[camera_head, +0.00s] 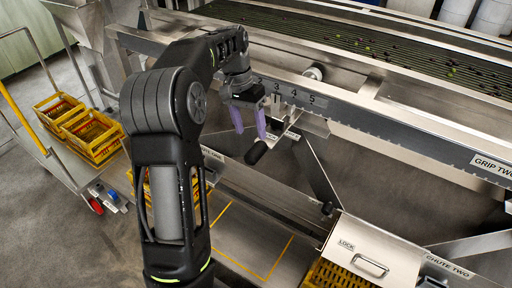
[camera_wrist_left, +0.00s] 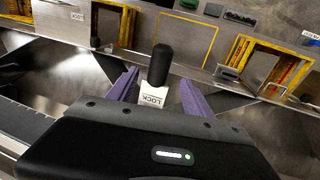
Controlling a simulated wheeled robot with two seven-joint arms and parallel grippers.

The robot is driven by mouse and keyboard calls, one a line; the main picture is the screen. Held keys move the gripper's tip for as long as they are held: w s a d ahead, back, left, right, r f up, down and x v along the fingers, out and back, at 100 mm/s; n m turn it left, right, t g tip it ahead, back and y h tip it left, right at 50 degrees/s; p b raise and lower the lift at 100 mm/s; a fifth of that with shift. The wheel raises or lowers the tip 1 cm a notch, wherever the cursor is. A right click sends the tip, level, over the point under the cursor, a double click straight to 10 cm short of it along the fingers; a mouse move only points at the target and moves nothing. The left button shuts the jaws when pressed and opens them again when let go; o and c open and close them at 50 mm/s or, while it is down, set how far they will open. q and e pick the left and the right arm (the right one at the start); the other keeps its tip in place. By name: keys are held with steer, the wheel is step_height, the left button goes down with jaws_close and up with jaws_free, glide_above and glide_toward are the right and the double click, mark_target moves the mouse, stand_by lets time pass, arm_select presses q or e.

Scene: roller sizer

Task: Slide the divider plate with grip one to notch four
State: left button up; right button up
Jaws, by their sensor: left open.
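My left gripper (camera_head: 249,119), with purple fingers, is open in front of the toothed notch rail (camera_head: 380,118). A black cylindrical grip (camera_head: 256,153) hangs just below its fingertips in the head view. In the left wrist view the same grip (camera_wrist_left: 160,65) shows between the two spread fingers of my gripper (camera_wrist_left: 158,88), with a gap on each side. The divider plate itself is mostly hidden. My right gripper is not in view.
A conveyor (camera_head: 400,55) with small dark fruit runs behind the rail. A GRIP TWO label (camera_head: 493,165) is at the right. A lidded chute box (camera_head: 370,250) marked LOCK stands below. Yellow crates (camera_head: 92,135) sit on a cart at the left.

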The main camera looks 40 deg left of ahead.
mark_target(255, 148)
arm_select(q)
steer(key=f, duration=0.2)
steer(key=d+f, duration=0.1)
steer(key=f, duration=0.4)
steer(key=shift+w+d+f, duration=0.1)
steer(key=shift+d+f, duration=0.2)
steer(key=shift+f, duration=0.05)
jaws_close()
stand_by(0.4)
stand_by(0.3)
